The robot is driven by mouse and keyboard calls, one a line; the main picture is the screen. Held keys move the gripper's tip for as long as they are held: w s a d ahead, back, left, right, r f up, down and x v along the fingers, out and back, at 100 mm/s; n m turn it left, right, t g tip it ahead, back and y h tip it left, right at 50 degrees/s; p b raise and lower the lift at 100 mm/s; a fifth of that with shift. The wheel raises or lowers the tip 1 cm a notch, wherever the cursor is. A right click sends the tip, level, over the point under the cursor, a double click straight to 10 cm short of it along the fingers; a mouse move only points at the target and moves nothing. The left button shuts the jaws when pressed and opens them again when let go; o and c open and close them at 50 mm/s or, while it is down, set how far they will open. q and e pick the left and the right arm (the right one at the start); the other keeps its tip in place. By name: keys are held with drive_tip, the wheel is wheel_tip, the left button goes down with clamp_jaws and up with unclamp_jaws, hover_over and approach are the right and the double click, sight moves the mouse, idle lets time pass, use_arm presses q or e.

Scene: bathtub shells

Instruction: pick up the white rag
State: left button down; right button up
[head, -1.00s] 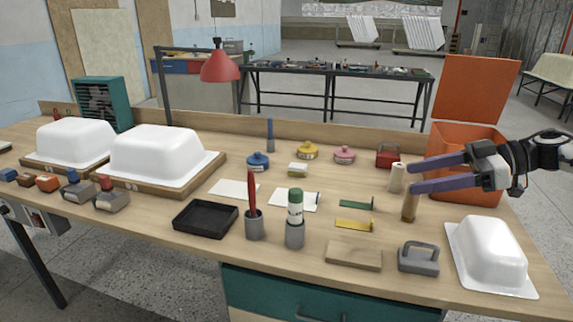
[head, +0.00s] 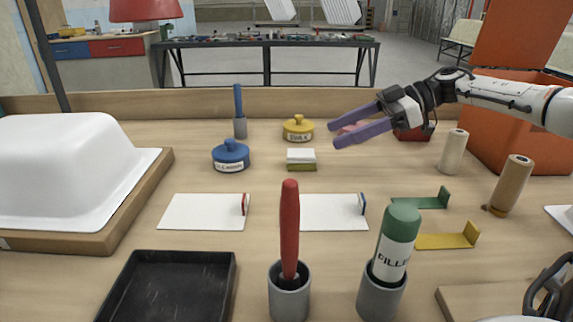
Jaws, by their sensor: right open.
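A small folded white piece (head: 301,154), which looks like the white rag, lies on top of an olive-green one (head: 301,166) in the middle of the bench. My right gripper (head: 334,128) comes in from the right, open and empty, its two purple fingers pointing left. Its fingertips show to the right of the white piece and further up the picture, apart from it. My left gripper is not in view.
A yellow tin (head: 298,128) stands behind the rag and a blue tin (head: 231,155) to its left. White flat pieces (head: 330,212), a red-handled tool (head: 289,230) and a green-capped bottle (head: 396,240) are nearer. An orange bin (head: 500,140) is at right.

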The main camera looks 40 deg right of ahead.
sight(305, 153)
drive_tip(key=shift+f+b, duration=0.5)
drive_tip(key=shift+f, duration=0.3)
drive_tip(key=shift+a+f, duration=0.2)
drive_tip(key=shift+a, duration=0.05)
drive_tip(key=b+x, duration=0.1)
drive_tip(key=x, duration=0.2)
drive_tip(key=shift+w+f+b, duration=0.1)
drive_tip(key=shift+w+b, duration=0.05)
drive_tip(key=shift+b, duration=0.15)
drive_tip(key=shift+w+a+f, duration=0.1)
drive_tip(key=shift+w+a, duration=0.3)
drive_tip(key=shift+a, duration=0.05)
drive_tip(key=b+x, duration=0.3)
drive_tip(key=x, duration=0.1)
drive_tip(key=shift+w+a+f, duration=0.15)
drive_tip(key=shift+w+f, duration=0.1)
drive_tip(key=shift+f, duration=0.05)
drive_tip(key=shift+w+a, duration=0.15)
drive_tip(key=shift+w, duration=0.05)
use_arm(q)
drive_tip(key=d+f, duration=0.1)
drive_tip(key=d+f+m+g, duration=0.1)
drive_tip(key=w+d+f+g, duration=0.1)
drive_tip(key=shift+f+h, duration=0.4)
use_arm(e)
drive_tip(key=shift+a, duration=0.1)
drive_tip(key=c, duration=1.1)
